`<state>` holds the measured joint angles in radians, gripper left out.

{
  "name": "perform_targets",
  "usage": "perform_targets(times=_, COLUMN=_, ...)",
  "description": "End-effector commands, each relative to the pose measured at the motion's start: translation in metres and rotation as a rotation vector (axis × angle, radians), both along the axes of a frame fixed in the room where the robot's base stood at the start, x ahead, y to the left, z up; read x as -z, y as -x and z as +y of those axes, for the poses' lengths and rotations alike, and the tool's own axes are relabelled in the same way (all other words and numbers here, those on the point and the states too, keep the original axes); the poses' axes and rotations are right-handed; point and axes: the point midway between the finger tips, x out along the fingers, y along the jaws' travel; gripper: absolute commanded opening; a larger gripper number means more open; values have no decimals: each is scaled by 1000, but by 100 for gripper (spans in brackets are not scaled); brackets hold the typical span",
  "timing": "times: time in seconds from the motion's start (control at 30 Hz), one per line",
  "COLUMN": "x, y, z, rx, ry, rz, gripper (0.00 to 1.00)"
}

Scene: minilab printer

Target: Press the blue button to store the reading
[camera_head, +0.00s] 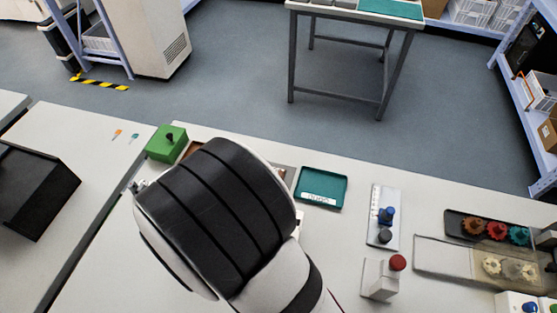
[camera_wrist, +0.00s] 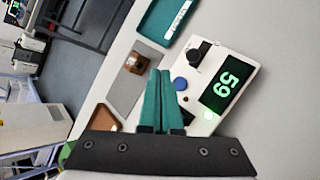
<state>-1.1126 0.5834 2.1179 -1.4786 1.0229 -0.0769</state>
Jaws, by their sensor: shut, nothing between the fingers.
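The blue button (camera_wrist: 181,84) shows in the wrist view on a white instrument (camera_wrist: 215,115), beside its dark display (camera_wrist: 219,86) with green digits that seem to read 59. My gripper (camera_wrist: 160,72) has teal fingers closed together and empty. The fingertips lie just left of the blue button in the picture; I cannot tell their height above it. In the head view my arm hides the gripper and most of the instrument.
A teal tray (camera_head: 321,189) lies right of my arm. Further right are a plate with knobs (camera_head: 385,217), a white box with a red button (camera_head: 382,278) and a gear tray (camera_head: 458,222). A green box (camera_head: 166,144) stands left. A brown block (camera_wrist: 137,63) sits on a grey plate (camera_wrist: 121,93).

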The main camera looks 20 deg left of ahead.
Motion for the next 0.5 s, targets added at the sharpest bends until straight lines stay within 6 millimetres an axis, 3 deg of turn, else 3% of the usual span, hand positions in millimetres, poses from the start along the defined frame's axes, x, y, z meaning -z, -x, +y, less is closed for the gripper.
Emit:
perform_targets(times=0.2, x=26, y=0, z=0, rx=0, ry=2, rz=1, gripper=0)
perform_targets(times=0.5, x=35, y=0, z=0, rx=1, ry=-1, rz=0, gripper=0)
